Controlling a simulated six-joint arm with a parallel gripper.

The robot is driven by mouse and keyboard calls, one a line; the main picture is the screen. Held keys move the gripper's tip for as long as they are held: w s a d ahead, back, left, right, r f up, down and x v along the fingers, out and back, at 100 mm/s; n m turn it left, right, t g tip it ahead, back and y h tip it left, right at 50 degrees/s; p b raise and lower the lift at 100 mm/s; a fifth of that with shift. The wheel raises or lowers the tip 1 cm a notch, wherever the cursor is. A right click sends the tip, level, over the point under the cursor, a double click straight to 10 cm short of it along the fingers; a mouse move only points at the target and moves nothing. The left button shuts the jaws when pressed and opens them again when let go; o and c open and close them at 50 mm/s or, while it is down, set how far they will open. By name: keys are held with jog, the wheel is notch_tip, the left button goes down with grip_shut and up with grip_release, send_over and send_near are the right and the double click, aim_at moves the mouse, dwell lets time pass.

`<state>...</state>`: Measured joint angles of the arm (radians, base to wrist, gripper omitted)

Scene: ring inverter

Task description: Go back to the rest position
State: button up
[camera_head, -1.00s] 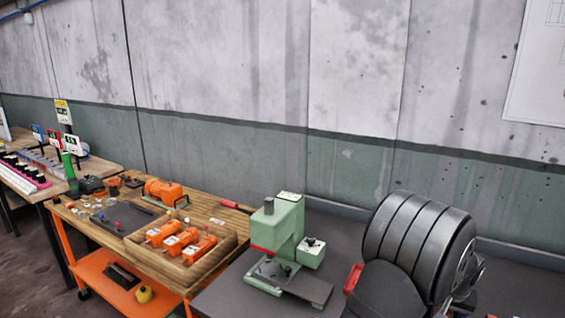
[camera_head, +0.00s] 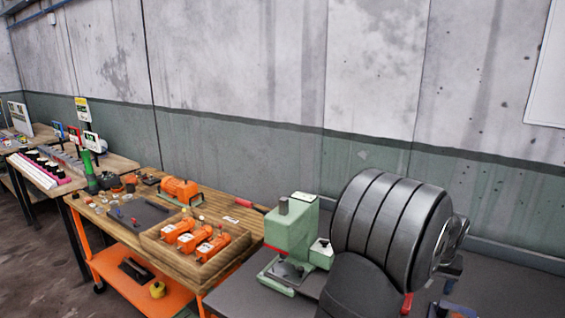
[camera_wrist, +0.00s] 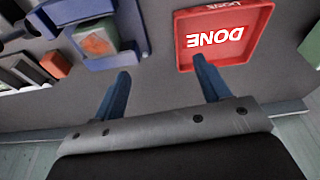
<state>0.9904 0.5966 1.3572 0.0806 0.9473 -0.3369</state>
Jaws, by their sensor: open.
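My gripper (camera_wrist: 162,72) shows in the camera_wrist view with its two blue fingers spread apart. It is open, with nothing between the fingers. In that view a red tray marked DONE (camera_wrist: 250,45) lies just beyond the right finger, on a dark grey surface. A blue holder (camera_wrist: 130,30) with a greenish and reddish block (camera_wrist: 97,38) in it lies beyond the left finger. In the camera_head view my dark ribbed arm fills the lower right, and my fingers cannot be made out there.
A green press (camera_head: 290,235) stands close to the left of my arm and is partly hidden by it. Farther left, a wooden cart (camera_head: 215,205) carries orange motors (camera_head: 180,190) and a dark mat (camera_head: 137,212). A grey wall stands behind.

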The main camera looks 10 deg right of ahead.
jog(key=w+a+f+n, duration=0.2)
jog(key=w+a, duration=0.3)
jog(key=a, duration=0.9)
jog(key=w+a+f+n, duration=0.2)
jog(key=w+a, duration=0.4)
jog(key=a, duration=0.8)
jog(key=w+a+f+n+y, duration=0.1)
jog(key=w+a+f+n, duration=0.2)
jog(key=a, duration=1.1)
jog(key=shift+w+a+f+t, duration=0.15)
jog(key=shift+w+f, duration=0.1)
jog(key=shift+w, duration=0.35)
jog(key=shift+w+f+t, duration=0.15)
jog(key=shift+w+f, duration=0.05)
jog(key=shift+w, duration=0.4)
jog(key=shift+n, duration=0.8)
jog(key=a, duration=0.2)
jog(key=w+a, duration=0.1)
jog(key=a, duration=0.1)
jog(key=w+a, duration=0.1)
jog(key=a, duration=0.1)
jog(key=shift+r, duration=0.35)
jog(key=shift+a+r, duration=0.1)
jog(key=shift+a, duration=0.3)
